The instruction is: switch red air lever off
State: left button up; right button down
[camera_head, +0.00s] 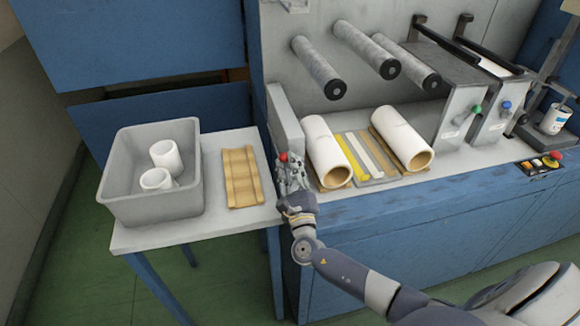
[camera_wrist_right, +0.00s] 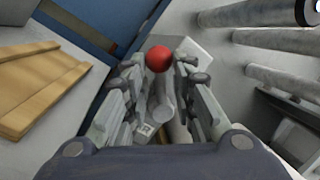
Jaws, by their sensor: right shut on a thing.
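The red ball knob of the air lever (camera_head: 283,157) shows at the left end of the machine, beside a grey upright plate. My right gripper (camera_head: 291,177) is at the lever, just below the knob. In the right wrist view the red knob (camera_wrist_right: 159,58) sits between the fingertips (camera_wrist_right: 160,80), with the lever's grey shaft running down between the fingers. The fingers are shut on the lever. Much of the lever's base is hidden by the gripper. My left gripper is not in view.
Left of the lever stands a side table with a grey bin (camera_head: 150,205) holding white rolls and a wooden cradle (camera_head: 242,177). Right of it lie large white rolls (camera_head: 327,152) on the machine bed, under grey rollers (camera_head: 318,68). Green and blue knobs stand farther right.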

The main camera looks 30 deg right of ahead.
jog(key=shift+f, duration=0.15)
jog(key=c, duration=1.4)
grip_release()
jog(key=shift+s, duration=0.1)
jog(key=v, duration=1.2)
